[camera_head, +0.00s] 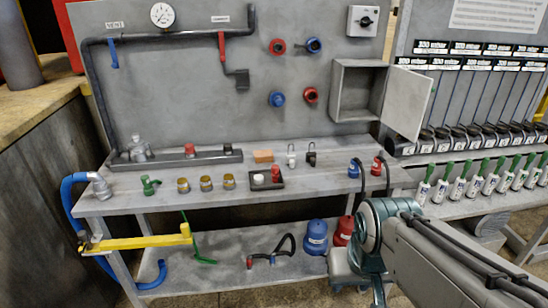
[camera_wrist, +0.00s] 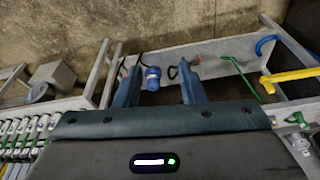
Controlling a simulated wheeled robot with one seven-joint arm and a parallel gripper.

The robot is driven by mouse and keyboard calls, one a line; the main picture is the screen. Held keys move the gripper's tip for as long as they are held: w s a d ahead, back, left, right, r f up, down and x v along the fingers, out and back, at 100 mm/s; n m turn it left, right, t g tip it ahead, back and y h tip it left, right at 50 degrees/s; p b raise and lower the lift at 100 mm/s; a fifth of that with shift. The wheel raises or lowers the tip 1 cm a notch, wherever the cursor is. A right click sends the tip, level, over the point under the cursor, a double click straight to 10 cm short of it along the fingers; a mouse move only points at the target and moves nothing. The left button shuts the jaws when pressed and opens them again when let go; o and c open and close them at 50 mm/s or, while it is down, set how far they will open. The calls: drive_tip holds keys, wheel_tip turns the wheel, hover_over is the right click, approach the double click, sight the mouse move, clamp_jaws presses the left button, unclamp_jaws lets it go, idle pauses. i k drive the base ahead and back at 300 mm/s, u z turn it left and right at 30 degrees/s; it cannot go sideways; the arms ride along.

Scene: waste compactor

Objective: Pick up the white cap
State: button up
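The white cap (camera_head: 259,179) is a small round piece in a small black tray (camera_head: 266,187) on the grey workbench, left of a red cap (camera_head: 275,173). I cannot make out the white cap in the wrist view. My gripper (camera_wrist: 160,78) shows in the wrist view with its two fingers spread apart, open and empty. In the head view my arm reaches in from the lower right, in front of the bench and well apart from the tray. The fingers cannot be made out clearly there.
Brass fittings (camera_head: 206,183) and a green valve (camera_head: 149,186) stand left of the tray. An orange block (camera_head: 263,156) lies behind it. An open wall cabinet (camera_head: 357,91) hangs above. Blue (camera_head: 316,238) and red bottles stand on the lower shelf. Green-topped tubes line the right bench.

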sight(258, 179)
drive_tip(key=u, duration=0.05)
drive_tip(key=i, duration=1.5)
drive_tip(key=u, duration=0.25)
